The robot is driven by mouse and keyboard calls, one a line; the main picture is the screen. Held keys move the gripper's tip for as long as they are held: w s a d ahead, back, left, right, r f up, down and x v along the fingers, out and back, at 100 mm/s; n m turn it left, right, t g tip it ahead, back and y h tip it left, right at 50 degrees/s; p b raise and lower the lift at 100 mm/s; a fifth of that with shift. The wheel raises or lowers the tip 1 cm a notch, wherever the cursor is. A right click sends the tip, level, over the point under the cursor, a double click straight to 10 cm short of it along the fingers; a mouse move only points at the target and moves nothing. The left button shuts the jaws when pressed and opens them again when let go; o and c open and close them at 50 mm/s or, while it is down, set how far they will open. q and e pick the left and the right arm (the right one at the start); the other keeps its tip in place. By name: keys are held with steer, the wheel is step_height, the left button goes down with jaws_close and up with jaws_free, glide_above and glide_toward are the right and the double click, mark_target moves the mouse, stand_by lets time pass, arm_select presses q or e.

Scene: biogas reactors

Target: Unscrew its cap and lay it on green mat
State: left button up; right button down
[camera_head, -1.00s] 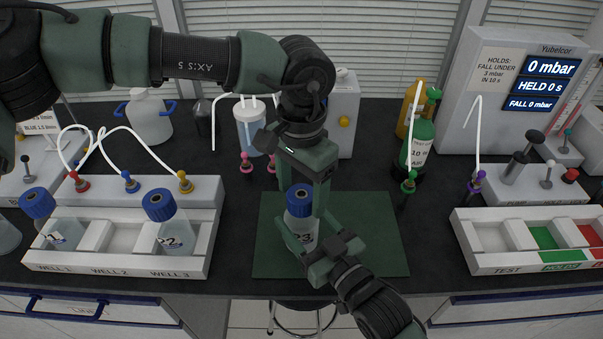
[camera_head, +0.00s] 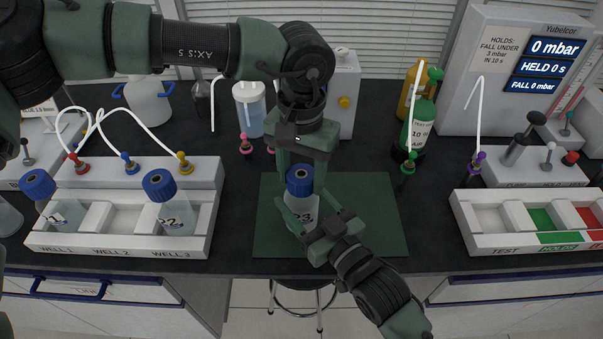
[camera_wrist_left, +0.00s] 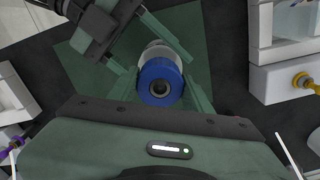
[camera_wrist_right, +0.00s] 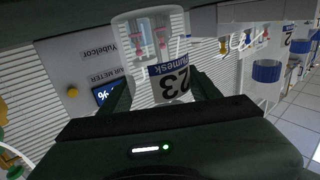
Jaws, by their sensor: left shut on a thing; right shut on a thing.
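My right gripper (camera_head: 308,222) is shut on the bottle's body from the front right. The label also shows between its fingers in the right wrist view (camera_wrist_right: 172,80). My left gripper (camera_head: 302,176) points down from above, its fingers on either side of the cap and shut on it. The left wrist view shows the cap (camera_wrist_left: 160,82) from above. Whether the bottle's base touches the mat cannot be told.
A white rack (camera_head: 120,246) at left holds two blue-capped bottles in its outer wells, with the middle well empty. A tray (camera_head: 487,262) with test, green and red slots is at right. A green gas cylinder (camera_head: 420,128) stands behind. The mat's right part is clear.

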arm_select(q)
steer(key=n, duration=2.1)
steer(key=shift+n, duration=0.3)
steer(key=n, duration=0.7)
steer(key=shift+r, duration=0.1)
steer(key=n, duration=0.4)
steer(key=shift+n, duration=0.3)
steer(key=n, duration=0.9)
steer(key=shift+n, duration=0.4)
steer(key=n, duration=0.6)
steer(key=shift+w+n, duration=0.1)
steer(key=shift+n, duration=0.3)
